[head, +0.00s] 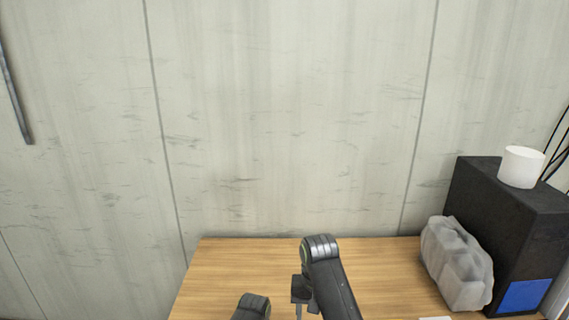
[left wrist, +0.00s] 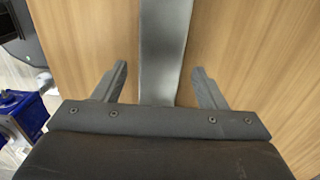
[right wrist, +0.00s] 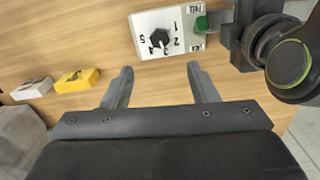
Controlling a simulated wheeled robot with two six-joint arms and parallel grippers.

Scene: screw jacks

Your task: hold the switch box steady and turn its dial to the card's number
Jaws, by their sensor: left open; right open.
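The switch box (right wrist: 168,32) is a pale box with a black dial (right wrist: 159,38), printed numbers around it and a green part (right wrist: 202,23) at its right end. It lies on the wooden table near the top of the right wrist view. I cannot tell for sure which number the dial points to. My right gripper (right wrist: 160,68) is open and empty, its fingertips just short of the box. My left gripper (left wrist: 160,72) is open; a grey metallic strip (left wrist: 163,45) shows between its fingers. No card with a readable number shows.
A yellow block (right wrist: 77,80) and a white block (right wrist: 32,88) lie left of the box. A grey lumpy object (head: 456,264) stands by a black cabinet (head: 500,215) bearing a white cylinder (head: 521,166). A blue object (left wrist: 22,112) is beyond the table edge. Bare table (head: 230,265) shows at left.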

